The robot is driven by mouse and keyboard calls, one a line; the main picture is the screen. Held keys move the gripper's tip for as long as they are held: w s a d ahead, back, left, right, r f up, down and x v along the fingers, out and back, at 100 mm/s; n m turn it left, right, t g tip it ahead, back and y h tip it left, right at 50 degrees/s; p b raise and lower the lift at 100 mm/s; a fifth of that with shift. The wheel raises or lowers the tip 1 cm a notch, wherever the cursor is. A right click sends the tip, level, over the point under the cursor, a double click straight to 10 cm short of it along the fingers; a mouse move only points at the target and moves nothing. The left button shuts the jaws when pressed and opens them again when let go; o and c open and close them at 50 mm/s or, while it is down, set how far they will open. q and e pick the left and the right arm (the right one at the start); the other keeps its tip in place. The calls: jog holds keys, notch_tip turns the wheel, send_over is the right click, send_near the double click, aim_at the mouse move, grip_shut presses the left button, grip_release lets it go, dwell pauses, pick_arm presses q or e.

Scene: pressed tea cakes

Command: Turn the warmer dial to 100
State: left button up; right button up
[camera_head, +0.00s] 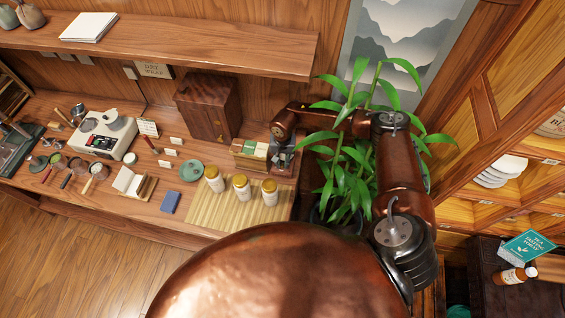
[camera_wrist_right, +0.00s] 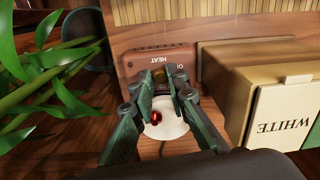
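The warmer (camera_wrist_right: 140,62) is a reddish-brown unit lettered HEAT, upside down in the right wrist view. A small brass-coloured piece (camera_wrist_right: 160,75), which looks like its dial, shows between my right fingertips. The dial's pointer and most of its scale are hidden. A white round plate (camera_wrist_right: 178,128) with a shiny red knob or light (camera_wrist_right: 155,117) lies on the near side, partly behind the fingers. My right gripper (camera_wrist_right: 160,78) has its tips on either side of the brass piece; I cannot tell whether they touch it. In the head view my right gripper (camera_head: 283,152) covers the warmer. My left gripper is out of view.
A carton marked WHITE (camera_wrist_right: 260,90) stands close on the right in the wrist view. A leafy green plant (camera_head: 350,165) crowds my right arm. Several gold-lidded jars (camera_head: 241,187) stand on a bamboo mat (camera_head: 222,217). A wooden cabinet (camera_head: 208,105) stands behind.

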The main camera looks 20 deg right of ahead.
grip_shut()
jog(key=shift+f, duration=0.1)
jog(key=m+b, duration=0.2)
jog(key=m, duration=0.1)
jog(key=m+b, duration=0.2)
jog(key=m, duration=0.1)
jog(key=shift+s+f+m, duration=0.1)
jog(key=shift+m, duration=0.2)
jog(key=m+b, duration=0.1)
jog(key=m, duration=0.1)
jog(key=shift+m, duration=0.4)
jog(key=m+b, duration=0.2)
jog(key=m, duration=0.3)
jog(key=m+b, duration=0.1)
jog(key=m, duration=0.4)
jog(key=shift+s, duration=0.1)
jog(key=shift+m, duration=0.3)
